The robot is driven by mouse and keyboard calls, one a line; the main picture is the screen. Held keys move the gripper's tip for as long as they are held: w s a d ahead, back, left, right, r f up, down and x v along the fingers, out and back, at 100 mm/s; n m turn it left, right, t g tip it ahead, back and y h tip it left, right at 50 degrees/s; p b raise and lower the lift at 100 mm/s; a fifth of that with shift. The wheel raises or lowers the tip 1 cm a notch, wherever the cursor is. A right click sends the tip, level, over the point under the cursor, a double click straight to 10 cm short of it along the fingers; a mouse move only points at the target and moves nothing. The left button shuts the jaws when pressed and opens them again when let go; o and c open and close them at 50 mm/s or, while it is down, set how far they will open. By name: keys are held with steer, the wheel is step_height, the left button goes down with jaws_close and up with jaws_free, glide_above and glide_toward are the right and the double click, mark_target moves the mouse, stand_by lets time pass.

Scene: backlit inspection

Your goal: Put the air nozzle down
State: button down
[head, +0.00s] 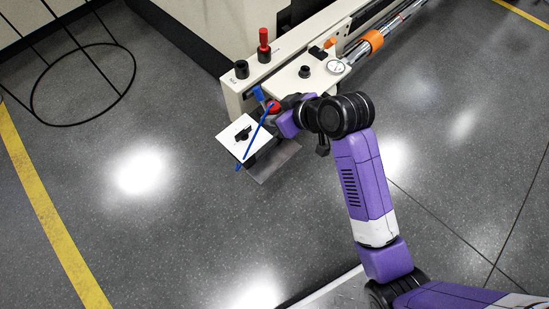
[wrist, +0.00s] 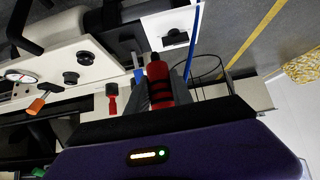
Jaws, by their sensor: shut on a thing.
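The air nozzle, a red body with black bands (wrist: 156,72), is between the fingers of my gripper (wrist: 161,92) in the wrist view. My gripper is shut on it. In the head view the red of the nozzle (head: 273,107) shows just left of my gripper (head: 279,111), beside the front end of the beige machine. A thin blue line, perhaps its hose (head: 254,137), slants down-left across a white plate; it also shows in the wrist view (wrist: 194,42). The nozzle's tip is hard to make out. I cannot tell whether the nozzle touches anything below it.
The white plate (head: 259,146) carries a black part (head: 243,133); a grey plate (head: 276,162) is below it. A small blue part (head: 258,92) is close to the nozzle. The machine bears a red knob (head: 264,47), a black knob (head: 241,69) and a gauge (head: 336,67).

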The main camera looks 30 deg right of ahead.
step_height(320, 180, down, 19)
steer(key=b, duration=0.7)
steer(key=shift+f, duration=0.15)
steer(key=shift+f, duration=0.1)
steer(key=c, duration=1.1)
jaws_free()
steer(key=shift+s+r, duration=0.2)
steer(key=shift+r, duration=0.2)
steer(key=p+v, duration=0.4)
steer(key=v, duration=0.7)
steer(key=shift+s+d+r, duration=0.1)
steer(key=shift+s, duration=0.05)
